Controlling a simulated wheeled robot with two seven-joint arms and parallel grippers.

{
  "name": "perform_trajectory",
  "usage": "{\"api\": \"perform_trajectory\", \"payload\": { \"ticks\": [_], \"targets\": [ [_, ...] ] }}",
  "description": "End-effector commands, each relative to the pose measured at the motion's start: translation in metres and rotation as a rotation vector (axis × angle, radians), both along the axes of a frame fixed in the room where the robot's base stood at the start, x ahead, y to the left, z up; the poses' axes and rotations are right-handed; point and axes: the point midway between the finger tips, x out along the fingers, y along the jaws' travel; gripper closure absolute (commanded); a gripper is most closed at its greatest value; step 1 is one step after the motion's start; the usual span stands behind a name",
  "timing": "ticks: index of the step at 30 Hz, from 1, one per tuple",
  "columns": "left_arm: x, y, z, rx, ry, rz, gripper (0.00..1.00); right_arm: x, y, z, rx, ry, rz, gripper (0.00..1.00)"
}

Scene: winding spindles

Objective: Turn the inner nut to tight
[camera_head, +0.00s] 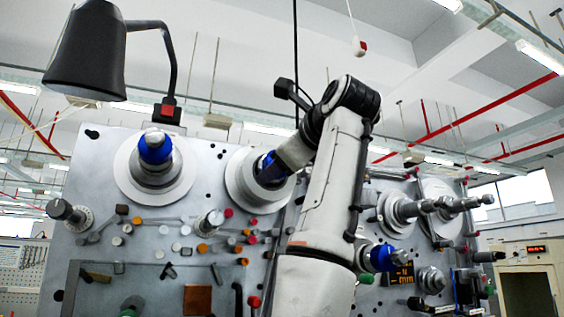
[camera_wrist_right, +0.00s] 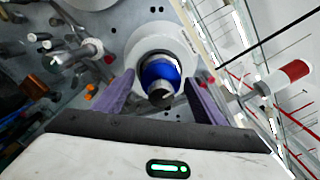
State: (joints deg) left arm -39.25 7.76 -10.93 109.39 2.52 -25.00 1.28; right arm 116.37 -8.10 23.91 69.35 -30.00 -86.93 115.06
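The inner spindle has a blue nut (camera_head: 265,162) in front of a round pale flange (camera_head: 240,183) on the grey panel; my right gripper partly hides it in the head view. In the right wrist view the blue nut (camera_wrist_right: 160,72) sits between my two purple fingers, with a dark shaft end facing me. My right gripper (camera_wrist_right: 162,84) is open around the nut, with gaps on both sides. A second blue nut (camera_head: 155,148) is on the outer spindle at the left, with nothing of mine near it. My left gripper is not in view.
A black lamp (camera_head: 90,50) hangs over the panel's upper left. Several small knobs and pegs crowd the panel (camera_head: 100,150) below the spindles. More grey spindles (camera_head: 405,208) and another blue part (camera_head: 382,257) are to the right of my arm. A red-capped rod (camera_wrist_right: 290,70) shows in the wrist view.

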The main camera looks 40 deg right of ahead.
Motion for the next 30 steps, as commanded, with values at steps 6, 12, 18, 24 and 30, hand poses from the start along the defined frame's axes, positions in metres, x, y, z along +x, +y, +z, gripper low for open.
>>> {"api": "perform_trajectory", "payload": {
  "ticks": [6, 12, 18, 24, 30],
  "targets": [
    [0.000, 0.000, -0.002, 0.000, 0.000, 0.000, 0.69, -0.004, 0.001, 0.001, -0.002, -0.005, -0.001, 0.36],
    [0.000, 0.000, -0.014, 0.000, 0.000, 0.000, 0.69, -0.034, 0.008, -0.001, -0.002, -0.008, -0.001, 0.36],
    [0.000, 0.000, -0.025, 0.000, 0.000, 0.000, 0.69, -0.073, 0.018, -0.001, -0.002, -0.005, 0.000, 0.36],
    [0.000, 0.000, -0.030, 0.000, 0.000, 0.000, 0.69, -0.096, 0.023, 0.000, -0.002, -0.003, 0.000, 0.36],
    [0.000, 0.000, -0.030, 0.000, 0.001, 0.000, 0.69, -0.101, 0.024, 0.001, -0.001, 0.000, 0.001, 0.36]
  ]
}}
